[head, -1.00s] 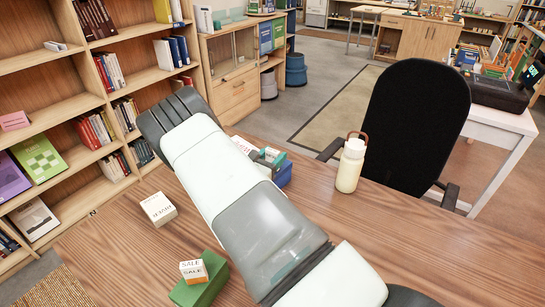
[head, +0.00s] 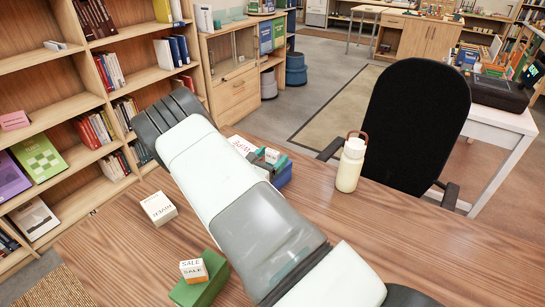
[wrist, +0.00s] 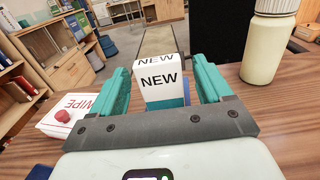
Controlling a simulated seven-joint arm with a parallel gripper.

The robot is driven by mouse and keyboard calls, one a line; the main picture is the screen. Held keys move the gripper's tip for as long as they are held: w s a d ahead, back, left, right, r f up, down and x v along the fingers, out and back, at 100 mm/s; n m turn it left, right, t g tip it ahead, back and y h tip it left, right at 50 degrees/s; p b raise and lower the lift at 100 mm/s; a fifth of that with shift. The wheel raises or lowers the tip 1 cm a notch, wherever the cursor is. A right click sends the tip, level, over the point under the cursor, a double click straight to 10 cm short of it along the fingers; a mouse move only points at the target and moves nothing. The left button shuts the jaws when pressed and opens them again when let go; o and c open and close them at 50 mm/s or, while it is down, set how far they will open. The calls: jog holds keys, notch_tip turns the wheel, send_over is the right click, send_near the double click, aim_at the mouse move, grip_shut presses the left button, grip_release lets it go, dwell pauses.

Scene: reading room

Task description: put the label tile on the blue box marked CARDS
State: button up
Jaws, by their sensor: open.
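My gripper (head: 265,157) has teal fingers and hangs over the table beside a blue box (head: 285,174). In the wrist view my gripper (wrist: 163,75) is open, with one finger on each side of a white tile marked NEW (wrist: 160,82). The tile has a teal band along its lower edge and looks upright. A little of the blue box (wrist: 188,92) shows by the tile's lower right. The box's marking is hidden, and I cannot tell whether the tile rests on it. My arm covers part of the box in the head view.
A white box marked WIPE (wrist: 82,112) stands left of the fingers. A cream bottle (head: 350,165) stands to the right. A white block (head: 158,208) and a green box (head: 203,283) bearing a SALE tile (head: 193,270) are at the left front. The right of the table is clear.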

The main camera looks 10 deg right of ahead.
jog(key=v, duration=1)
jog(key=s+d+r+m+g+y, duration=0.1)
jog(key=s+d+r+m+g, duration=0.45)
jog(key=r+m, duration=0.35)
jog(key=s+d+r+m+g+y, duration=0.1)
jog(key=s+d+r+m+g, duration=0.45)
jog(key=r, duration=0.55)
jog(key=s+a+r+m+t+y, duration=0.1)
jog(key=s+a+r+m+y, duration=0.1)
jog(key=s, duration=0.5)
jog(key=s+a+r+m+t+y, duration=0.1)
jog(key=s+a+r+m+y, duration=0.1)
jog(key=s+r+m+y, duration=0.3)
jog(key=s+a+r+m+t+y, duration=0.1)
jog(key=s+a+r+m+y, duration=0.1)
jog(key=s+r+m, duration=0.3)
jog(key=s+r+y, duration=0.1)
jog(key=s, duration=0.2)
jog(key=shift+s+a+r+t+y, duration=0.25)
jog(key=shift+s+a+t+y, duration=0.05)
jog(key=shift+s+t+y, duration=0.1)
